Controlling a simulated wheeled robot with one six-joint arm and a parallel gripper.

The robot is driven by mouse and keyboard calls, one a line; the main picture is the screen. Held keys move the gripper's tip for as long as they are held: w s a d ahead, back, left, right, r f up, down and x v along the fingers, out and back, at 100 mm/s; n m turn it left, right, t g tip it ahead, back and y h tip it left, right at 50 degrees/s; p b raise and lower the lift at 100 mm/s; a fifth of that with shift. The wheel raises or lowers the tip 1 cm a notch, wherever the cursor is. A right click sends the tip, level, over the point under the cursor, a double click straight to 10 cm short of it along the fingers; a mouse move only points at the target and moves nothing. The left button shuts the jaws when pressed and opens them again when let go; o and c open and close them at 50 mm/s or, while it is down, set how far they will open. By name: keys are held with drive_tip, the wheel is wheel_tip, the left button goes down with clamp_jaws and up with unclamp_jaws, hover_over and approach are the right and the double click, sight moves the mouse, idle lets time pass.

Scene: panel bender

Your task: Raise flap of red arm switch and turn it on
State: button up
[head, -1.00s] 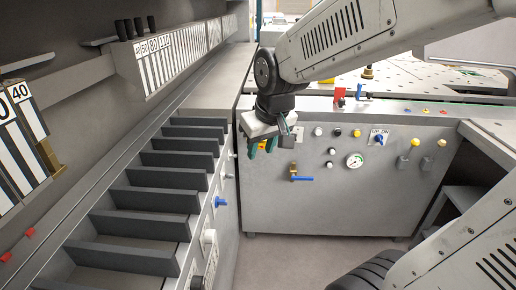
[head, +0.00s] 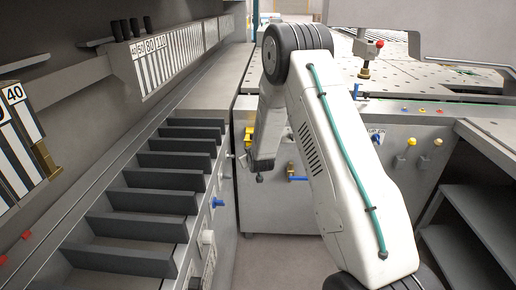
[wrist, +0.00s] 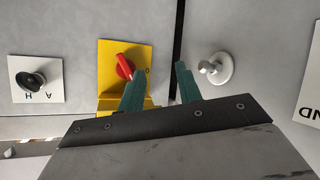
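In the wrist view, a red rotary switch handle (wrist: 124,66) sits on a yellow plate (wrist: 108,52). The handle lies at a slant, and a yellow ledge shows at the plate's lower edge, partly hidden by my gripper. My gripper (wrist: 161,69) has two green fingers held apart with nothing between them. The left finger overlaps the yellow plate beside the red handle; I cannot tell whether it touches. The right finger is past the dark seam on the right. In the head view, part of the yellow plate (head: 249,135) shows left of my arm, and my fingers are hidden.
In the wrist view, a black knob (wrist: 31,80) on a white plate is left and a white knob (wrist: 215,68) is right. In the head view, a blue-handled valve (head: 298,178) is partly behind my arm. Slotted dark dividers (head: 160,177) line the left machine.

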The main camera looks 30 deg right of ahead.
drive_tip(key=d+f+n+t+h, duration=0.1)
drive_tip(key=d+f+t+h, duration=0.4)
drive_tip(key=t, duration=0.3)
drive_tip(key=x, duration=0.8)
drive_tip(key=shift+s+r, duration=0.2)
drive_tip(key=shift+r, duration=0.1)
drive_tip(key=shift+d, duration=0.1)
clamp_jaws()
